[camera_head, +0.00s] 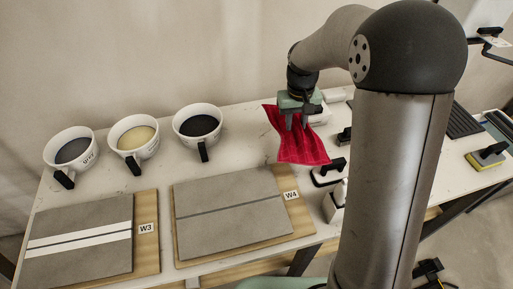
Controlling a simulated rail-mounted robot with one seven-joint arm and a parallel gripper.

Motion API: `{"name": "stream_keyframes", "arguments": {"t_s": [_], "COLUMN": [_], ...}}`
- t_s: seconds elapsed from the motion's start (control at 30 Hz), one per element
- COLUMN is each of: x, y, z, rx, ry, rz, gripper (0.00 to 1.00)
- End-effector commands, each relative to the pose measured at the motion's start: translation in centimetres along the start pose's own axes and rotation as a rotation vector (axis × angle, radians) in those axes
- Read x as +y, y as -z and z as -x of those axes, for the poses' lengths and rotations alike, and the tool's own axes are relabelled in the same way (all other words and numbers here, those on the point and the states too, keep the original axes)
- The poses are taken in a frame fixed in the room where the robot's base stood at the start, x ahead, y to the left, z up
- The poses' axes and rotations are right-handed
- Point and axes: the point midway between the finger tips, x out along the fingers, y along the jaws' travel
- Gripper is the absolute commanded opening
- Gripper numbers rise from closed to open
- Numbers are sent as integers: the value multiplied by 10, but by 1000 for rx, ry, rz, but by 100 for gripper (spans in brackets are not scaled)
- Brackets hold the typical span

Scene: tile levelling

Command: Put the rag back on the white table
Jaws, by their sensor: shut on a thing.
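A red rag (298,147) hangs from my gripper (297,122) in the head view. The gripper is shut on the upper part of the rag, with cloth spreading out below and to the left of the fingers. The white table (240,114) lies beneath and behind the rag. I cannot tell whether the lower corner of the rag touches the tabletop. My arm hides part of the table on the right.
Several cups of powder, including a white cup (69,150), stand at the back left. Tile boards labelled W3 (146,228) and W4 (291,195) lie in front. A yellow-based sponge tool (487,157) sits far right.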

Motion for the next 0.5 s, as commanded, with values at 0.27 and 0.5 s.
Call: {"name": "stream_keyframes", "arguments": {"t_s": [0.27, 0.5], "x": [-30, -50], "y": [7, 35], "z": [4, -3], "rx": [7, 1], "ry": [19, 21], "rz": [88, 102], "gripper": [0, 0]}}
